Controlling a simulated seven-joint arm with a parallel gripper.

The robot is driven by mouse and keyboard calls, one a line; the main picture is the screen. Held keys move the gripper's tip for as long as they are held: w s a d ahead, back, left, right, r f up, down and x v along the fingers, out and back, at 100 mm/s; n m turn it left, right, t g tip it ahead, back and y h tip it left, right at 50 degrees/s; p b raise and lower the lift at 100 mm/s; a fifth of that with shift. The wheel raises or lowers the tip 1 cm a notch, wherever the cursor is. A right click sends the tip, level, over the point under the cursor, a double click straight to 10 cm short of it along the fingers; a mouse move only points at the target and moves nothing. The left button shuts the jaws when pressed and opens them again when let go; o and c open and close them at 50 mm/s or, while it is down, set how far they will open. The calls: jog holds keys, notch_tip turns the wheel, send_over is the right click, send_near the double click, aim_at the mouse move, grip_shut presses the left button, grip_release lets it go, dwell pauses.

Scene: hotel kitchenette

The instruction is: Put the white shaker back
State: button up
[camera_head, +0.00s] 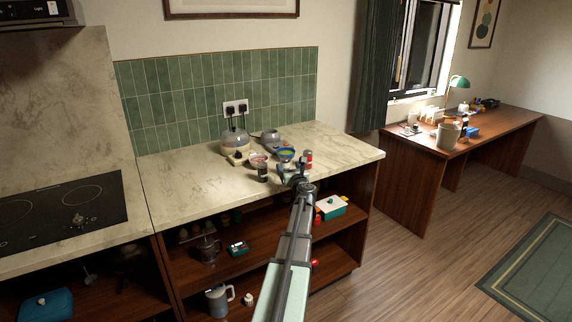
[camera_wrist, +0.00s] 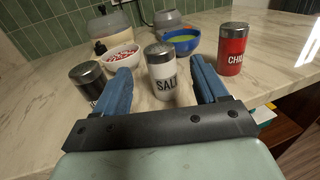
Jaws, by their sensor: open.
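The white shaker (camera_wrist: 160,85), with a grey metal lid and the word "SALT", stands upright on the marble counter. In the wrist view, it shows between the two blue fingers of my gripper (camera_wrist: 161,72). The fingers are open, with a visible gap on each side of the shaker. I cannot tell how far the fingertips reach around it. In the head view, my gripper (camera_head: 296,178) is low over the counter near its front right part and hides much of the shaker.
A red shaker (camera_wrist: 232,52) stands to the right, and a dark shaker (camera_wrist: 88,80) to the left. Behind are a bowl with red-and-white contents (camera_wrist: 121,57) and a blue bowl (camera_wrist: 181,41). The counter (camera_head: 190,185) is clear on the left. Open shelves (camera_head: 260,240) below hold several items.

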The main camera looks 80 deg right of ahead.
jog(key=v, duration=0.4)
jog(key=shift+s+a, duration=0.15)
jog(key=shift+a, duration=0.05)
